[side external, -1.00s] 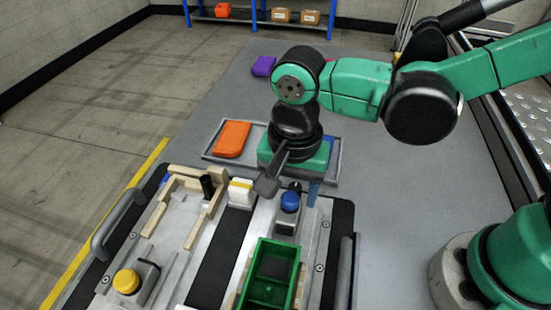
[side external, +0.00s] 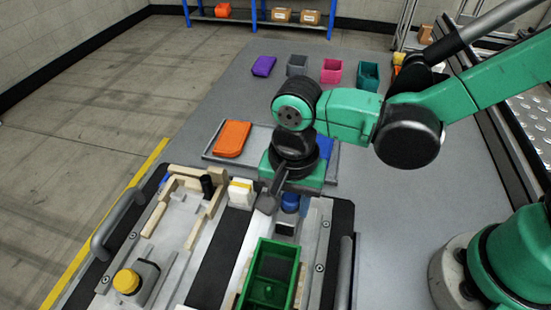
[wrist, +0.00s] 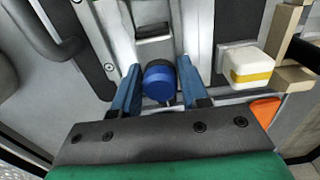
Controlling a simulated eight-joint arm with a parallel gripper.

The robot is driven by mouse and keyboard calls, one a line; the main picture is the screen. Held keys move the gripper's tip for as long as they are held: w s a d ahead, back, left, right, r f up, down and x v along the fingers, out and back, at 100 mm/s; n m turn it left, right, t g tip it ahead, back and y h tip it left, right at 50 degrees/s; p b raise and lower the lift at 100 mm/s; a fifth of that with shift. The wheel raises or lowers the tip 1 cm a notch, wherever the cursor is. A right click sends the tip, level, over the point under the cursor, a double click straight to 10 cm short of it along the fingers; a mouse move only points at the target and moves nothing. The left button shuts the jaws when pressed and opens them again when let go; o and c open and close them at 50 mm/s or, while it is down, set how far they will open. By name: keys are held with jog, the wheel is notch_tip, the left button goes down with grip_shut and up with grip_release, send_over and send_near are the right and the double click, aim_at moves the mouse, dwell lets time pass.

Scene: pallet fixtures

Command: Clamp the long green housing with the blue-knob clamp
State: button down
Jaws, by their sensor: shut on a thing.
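The blue-knob clamp (side external: 290,203) stands at the far end of the right-hand fixture lane, just beyond the long green housing. Its blue knob (wrist: 160,82) sits between my gripper's two fingers in the wrist view. My gripper (side external: 288,206) is down at the knob and shut on it. The fingers hide part of the knob in the side view. The long green housing (side external: 262,293) is an open green box in the right-hand lane, nearer the camera than the clamp. I cannot make it out in the wrist view.
A yellow-knob clamp (side external: 126,281) and wooden rails (side external: 206,222) are in the left lane. A white and yellow block (side external: 240,193) stands left of my gripper. Behind is a grey tray (side external: 211,151) with orange (side external: 232,139) and blue pieces. Coloured bins (side external: 331,71) stand farther back.

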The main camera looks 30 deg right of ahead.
aim_at(286, 222)
jog(key=shift+s+a, duration=0.9)
jog(key=shift+a, duration=0.05)
jog(key=c, duration=0.6)
grip_release()
jog(key=shift+r, duration=4)
